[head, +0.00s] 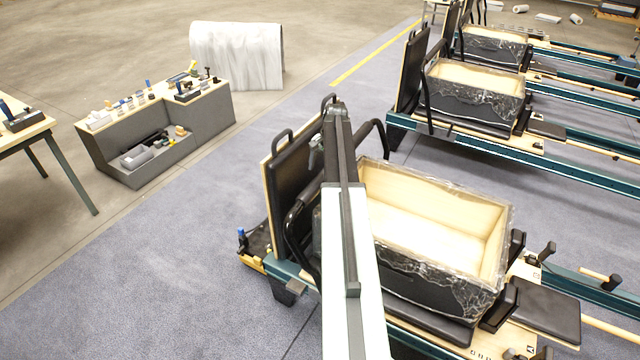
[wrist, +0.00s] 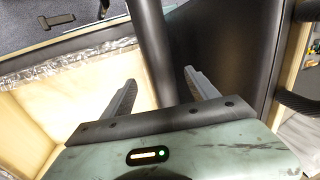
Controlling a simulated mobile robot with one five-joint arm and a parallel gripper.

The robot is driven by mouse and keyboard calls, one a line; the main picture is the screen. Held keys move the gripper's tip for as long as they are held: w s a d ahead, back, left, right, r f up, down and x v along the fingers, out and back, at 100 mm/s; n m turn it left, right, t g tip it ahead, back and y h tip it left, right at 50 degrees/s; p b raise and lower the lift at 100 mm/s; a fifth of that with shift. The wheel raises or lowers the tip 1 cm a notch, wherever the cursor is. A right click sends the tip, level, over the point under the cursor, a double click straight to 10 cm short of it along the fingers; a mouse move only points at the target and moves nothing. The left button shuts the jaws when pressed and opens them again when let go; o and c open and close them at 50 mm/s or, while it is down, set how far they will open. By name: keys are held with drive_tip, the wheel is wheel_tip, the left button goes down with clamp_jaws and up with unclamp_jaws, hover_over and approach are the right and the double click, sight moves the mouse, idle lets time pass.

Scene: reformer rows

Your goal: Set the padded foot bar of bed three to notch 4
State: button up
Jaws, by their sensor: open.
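The nearest bed has a black foot bar (head: 296,226); a curved side of it rises left of my arm and another bend shows to the right. My arm hides its middle in the head view. In the wrist view a thick, smooth black bar (wrist: 153,45) runs down between the two grey fingers of my gripper (wrist: 160,75). The fingers are apart, one on each side of the bar, with gaps showing. I cannot tell how deep the bar sits between them. In the head view my gripper is hidden by my arm. The notches cannot be made out.
An open wooden box (head: 440,215) wrapped in clear film stands on the nearest bed, right of my arm. A black padded upright board (head: 297,180) stands at left. More beds (head: 475,95) lie behind. A grey stepped bench (head: 155,130) with small items stands left; blue floor (head: 170,260) is clear.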

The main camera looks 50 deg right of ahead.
sight(320, 178)
drive_tip(key=f+b, duration=0.2)
drive_tip(key=f, duration=0.1)
drive_tip(key=w+f+b, duration=0.1)
drive_tip(key=f+b, duration=0.1)
drive_tip(key=f, duration=0.1)
drive_tip(key=shift+w+a+b, duration=0.1)
drive_tip(key=shift+a+b, duration=0.05)
drive_tip(key=shift+b, duration=0.25)
drive_tip(key=shift+r, duration=0.1)
clamp_jaws()
